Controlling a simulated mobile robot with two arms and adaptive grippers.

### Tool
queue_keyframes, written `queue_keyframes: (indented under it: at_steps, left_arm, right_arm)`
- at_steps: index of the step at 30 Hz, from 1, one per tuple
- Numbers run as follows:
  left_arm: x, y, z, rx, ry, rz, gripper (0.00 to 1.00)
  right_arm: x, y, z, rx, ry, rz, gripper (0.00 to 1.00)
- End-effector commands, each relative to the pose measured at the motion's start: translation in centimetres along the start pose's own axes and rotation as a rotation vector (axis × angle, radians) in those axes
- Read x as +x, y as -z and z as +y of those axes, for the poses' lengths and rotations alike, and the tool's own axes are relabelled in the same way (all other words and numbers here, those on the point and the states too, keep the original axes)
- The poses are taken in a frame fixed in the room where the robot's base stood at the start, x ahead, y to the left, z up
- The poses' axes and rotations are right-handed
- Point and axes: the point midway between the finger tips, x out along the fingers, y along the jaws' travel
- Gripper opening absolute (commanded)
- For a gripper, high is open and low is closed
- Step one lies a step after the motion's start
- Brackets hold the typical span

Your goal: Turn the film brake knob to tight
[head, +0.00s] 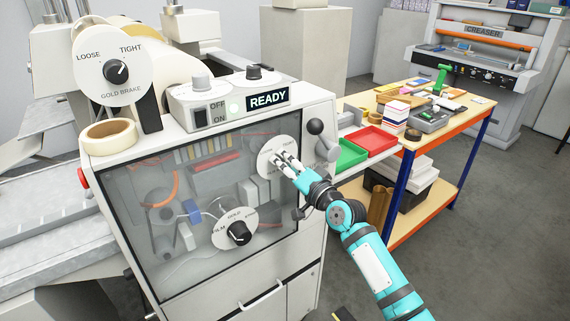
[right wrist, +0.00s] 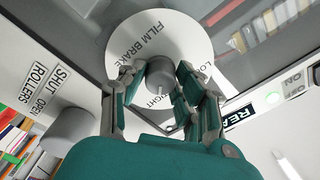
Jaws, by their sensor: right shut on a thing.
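The film brake dial (head: 266,165) is a round white plate on the machine's glass front, left of a lever with a dark ball. The right wrist view shows the dial (right wrist: 125,45) close, lettered FILM BRAKE, with a grey knob (right wrist: 160,74) at its middle. My right gripper (head: 280,158) is shut on this knob, its fingers on either side of it in the right wrist view (right wrist: 166,82). A short white mark on the knob points toward the partly covered TIGHT lettering. Fingers hide part of the dial. My left gripper is not in view.
A gold brake dial (head: 112,50) with a black knob stands at upper left. Another black-knobbed dial (head: 237,215) sits lower on the glass. A lever (head: 322,140) is close right of my gripper. A READY sign (head: 268,98) is above; a loaded bench (head: 410,165) stands right.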

Motion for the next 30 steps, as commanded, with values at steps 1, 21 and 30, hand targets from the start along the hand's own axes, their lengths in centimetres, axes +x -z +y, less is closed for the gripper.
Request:
queue_keyframes:
  at_steps: [1, 21, 30]
  left_arm:
    - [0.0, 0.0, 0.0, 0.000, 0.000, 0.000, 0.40]
    - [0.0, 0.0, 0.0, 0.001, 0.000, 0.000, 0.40]
    - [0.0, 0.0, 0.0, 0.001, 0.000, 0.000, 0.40]
  right_arm:
    - [0.0, -0.1, 0.1, 0.003, -0.002, -0.002, 0.35]
    - [-2.7, -0.1, 0.1, -0.001, -0.001, 0.000, 0.55]
    - [-8.9, -0.1, 0.2, -0.001, -0.003, -0.001, 0.55]
